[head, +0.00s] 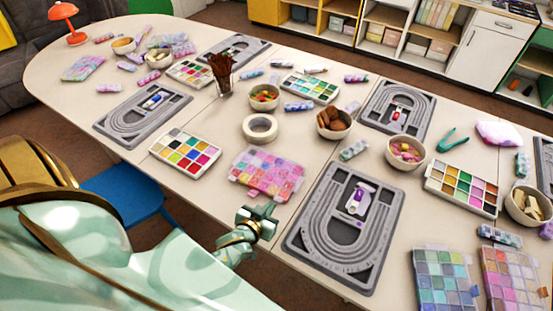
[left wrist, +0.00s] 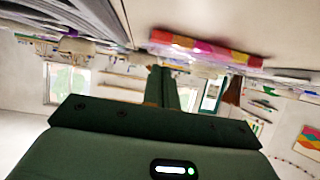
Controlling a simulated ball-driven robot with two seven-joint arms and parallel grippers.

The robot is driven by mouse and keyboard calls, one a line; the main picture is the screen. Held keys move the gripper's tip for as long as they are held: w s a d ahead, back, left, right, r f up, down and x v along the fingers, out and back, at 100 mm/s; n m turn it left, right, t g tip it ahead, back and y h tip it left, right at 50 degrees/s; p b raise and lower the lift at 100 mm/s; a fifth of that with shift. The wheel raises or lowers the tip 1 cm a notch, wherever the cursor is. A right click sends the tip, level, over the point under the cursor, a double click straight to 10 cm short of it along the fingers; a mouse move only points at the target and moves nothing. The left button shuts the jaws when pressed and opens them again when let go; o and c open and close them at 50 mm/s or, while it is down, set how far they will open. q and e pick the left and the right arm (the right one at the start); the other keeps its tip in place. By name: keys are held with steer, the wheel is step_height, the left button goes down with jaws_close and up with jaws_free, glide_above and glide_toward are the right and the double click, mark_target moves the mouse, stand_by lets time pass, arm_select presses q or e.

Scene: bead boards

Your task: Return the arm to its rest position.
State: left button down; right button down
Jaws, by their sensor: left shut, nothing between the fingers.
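My left arm comes in from the lower left of the head view. My left gripper (head: 258,212) is shut and empty at the table's near edge, between the pink bead box (head: 268,173) and the nearest grey bead board (head: 318,240). I cannot tell its exact height against the tabletop. In the left wrist view, which looks upside down, the closed fingers (left wrist: 165,85) point away from the camera with nothing between them. The bead box also shows there (left wrist: 206,47), beyond the fingers. My right gripper is in neither view.
A blue chair (head: 128,192) stands by the near edge, left of my gripper. Shelves (head: 400,40) line the back.

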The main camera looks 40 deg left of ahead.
arm_select(q)
steer(key=shift+s+d+f, duration=0.1)
steer(key=shift+s+f, duration=0.1)
steer(key=shift+s, duration=0.4)
steer(key=shift+s+d+f, duration=0.1)
steer(key=shift+s+f, duration=0.15)
steer(key=shift+s, duration=0.35)
steer(key=shift+s+f, duration=0.2)
steer(key=shift+s, duration=0.4)
